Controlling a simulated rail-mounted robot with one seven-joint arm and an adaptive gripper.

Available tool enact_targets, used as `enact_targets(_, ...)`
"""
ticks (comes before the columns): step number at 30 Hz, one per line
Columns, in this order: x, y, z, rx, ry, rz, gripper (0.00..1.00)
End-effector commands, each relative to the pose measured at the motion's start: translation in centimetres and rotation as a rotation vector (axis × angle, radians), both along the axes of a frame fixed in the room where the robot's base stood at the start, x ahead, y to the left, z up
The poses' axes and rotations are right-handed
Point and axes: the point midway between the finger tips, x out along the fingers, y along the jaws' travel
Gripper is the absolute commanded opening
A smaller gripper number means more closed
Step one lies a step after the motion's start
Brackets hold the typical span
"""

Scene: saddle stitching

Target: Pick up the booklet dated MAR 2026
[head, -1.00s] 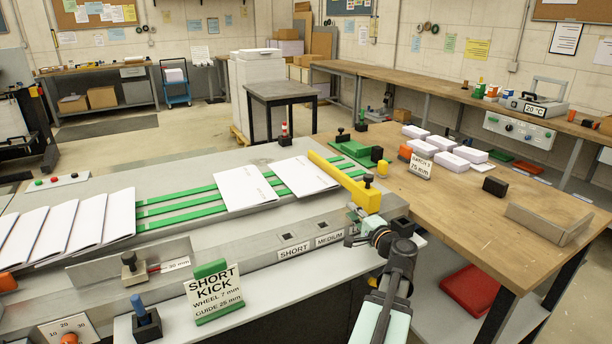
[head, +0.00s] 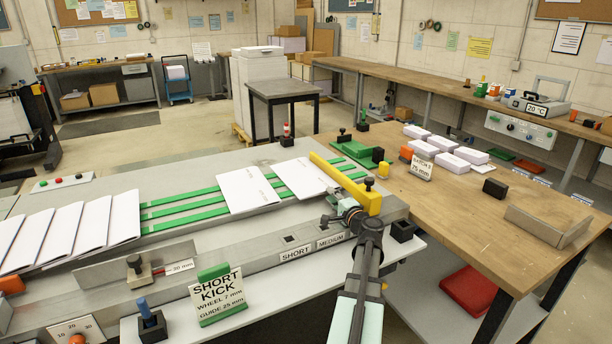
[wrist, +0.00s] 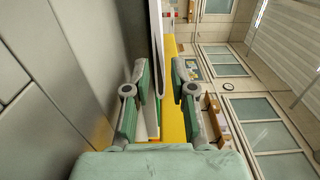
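Two white booklets lie on the green belts of the grey machine: a left one (head: 246,190) and a right one (head: 300,176), which reaches the yellow bar (head: 345,182). Their print is too small to read, so I cannot tell which is dated MAR 2026. My gripper (head: 330,200) is at the near corner of the right booklet, beside the yellow bar. In the wrist view my gripper (wrist: 163,88) has its fingers apart, with a white booklet edge (wrist: 156,40) showing between and beyond them. I cannot see contact.
Several white booklets (head: 85,226) lean in a row at the left. The SHORT KICK sign (head: 217,297) stands on the near ledge. Small black blocks, a green fixture (head: 351,147) and white stacks (head: 447,163) are to the right.

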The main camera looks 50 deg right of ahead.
Motion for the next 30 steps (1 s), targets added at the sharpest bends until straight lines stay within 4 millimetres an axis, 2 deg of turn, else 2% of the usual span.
enact_targets(3, 1.8, -0.8, 0.0, 0.001, 0.002, 0.002, 0.24)
enact_targets(9, 3.5, -1.6, -0.1, 0.0, 0.0, 0.002, 0.24)
enact_targets(15, 3.5, -1.5, -0.1, -0.001, 0.0, 0.001, 0.24)
enact_targets(16, 3.5, -1.5, -0.1, -0.001, 0.0, 0.001, 0.21)
enact_targets(18, 3.5, -1.5, -0.1, -0.001, 0.0, 0.001, 0.0)
enact_targets(30, 3.5, -1.5, 0.0, -0.001, 0.0, 0.001, 0.0)
